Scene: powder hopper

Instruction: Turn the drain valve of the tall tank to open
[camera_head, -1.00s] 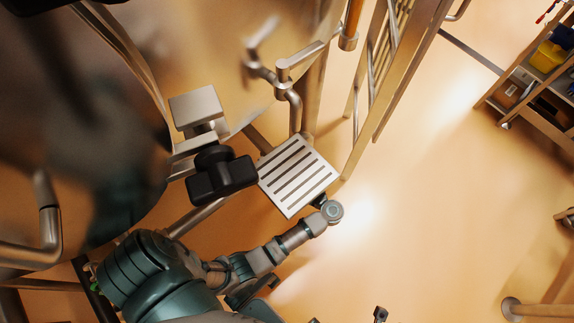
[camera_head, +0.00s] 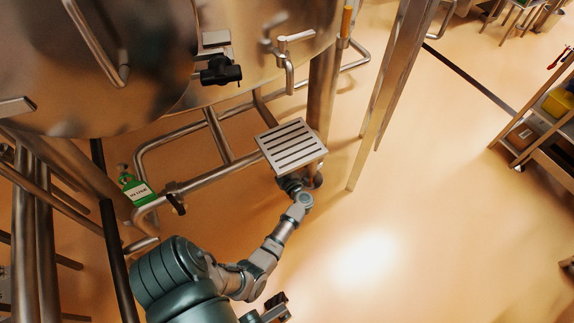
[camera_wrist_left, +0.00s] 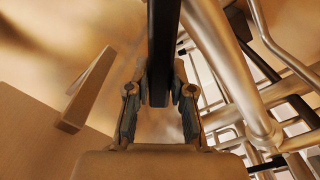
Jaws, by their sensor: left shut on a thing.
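The big steel tank (camera_head: 150,50) fills the upper left of the head view. A black-handled fitting (camera_head: 220,70) sits on its lower front. A steel tap with a lever (camera_head: 290,42) stands right of it. I cannot tell for certain which part is the drain valve. My left arm reaches up and right to just below a slotted steel plate (camera_head: 290,145), which hides most of my left gripper. In the left wrist view my left gripper (camera_wrist_left: 160,95) has its fingers on both sides of a black bar (camera_wrist_left: 164,45) and is shut on it.
Steel frame pipes (camera_head: 215,135) run below the tank. A green tag reading "IN USE" (camera_head: 138,190) hangs at the left. A steel ladder-like frame (camera_head: 395,80) rises right of the plate. A shelf cart (camera_head: 540,130) stands far right. The floor between is clear.

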